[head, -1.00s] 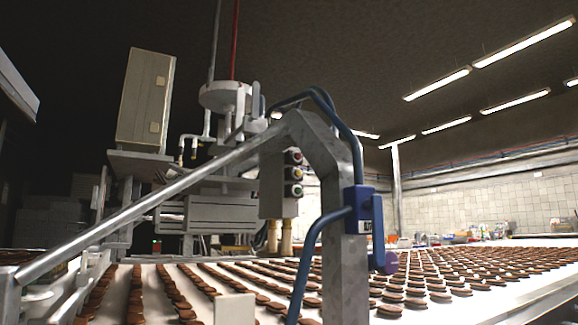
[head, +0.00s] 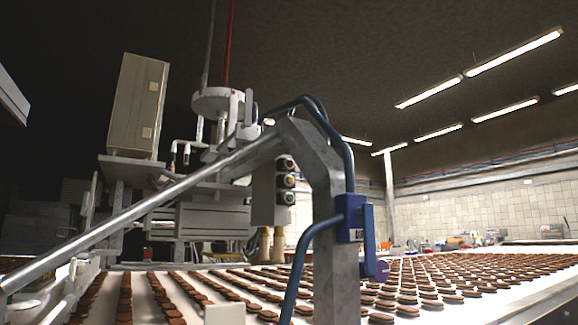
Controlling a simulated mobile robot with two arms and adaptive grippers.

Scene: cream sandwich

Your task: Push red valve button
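A grey control box (head: 268,195) hangs behind the metal frame, near the middle of the head view. Several round buttons sit in a column on its right side. The top one (head: 286,164) looks reddish, the middle one (head: 287,181) yellowish and the lowest one (head: 288,198) greenish. They are small, so the colours are hard to tell for sure. Neither of my grippers is in view.
A grey metal frame (head: 337,270) with a long sloping bar (head: 150,203) and blue pipes (head: 304,260) stands in front of the control box. Rows of brown biscuits cover a white conveyor (head: 545,288). A tall beige cabinet (head: 137,105) stands at the back left.

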